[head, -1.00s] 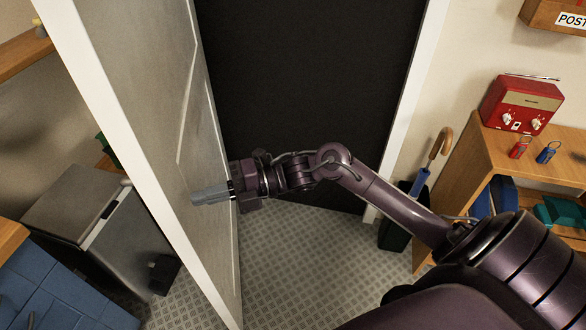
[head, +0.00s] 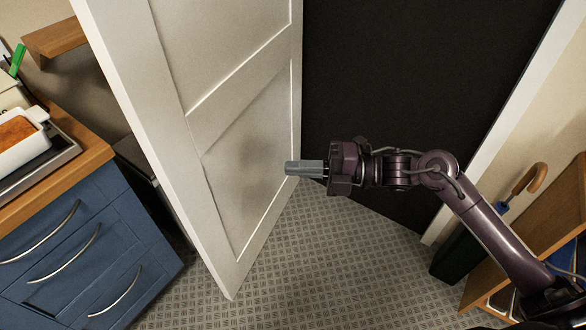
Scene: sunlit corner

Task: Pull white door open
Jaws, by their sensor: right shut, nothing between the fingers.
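The white door (head: 235,130) stands swung open in the head view, left of a dark doorway (head: 400,90). Its panelled face is turned to my right arm, and its near edge runs down to the floor at the lower middle. No handle shows on this face. My right gripper (head: 287,168) is shut and empty, pointing left in front of the door's lower panel. I cannot tell whether its fingertips touch the door. My left gripper is not in view.
A blue drawer cabinet (head: 75,255) with a wooden top stands left of the door, a white dish (head: 22,140) on it. A white door frame (head: 500,130) edges the doorway at right. A dark bin (head: 457,257) with an umbrella (head: 530,180) stands beside wooden shelving (head: 545,225). Patterned floor (head: 300,275) is clear.

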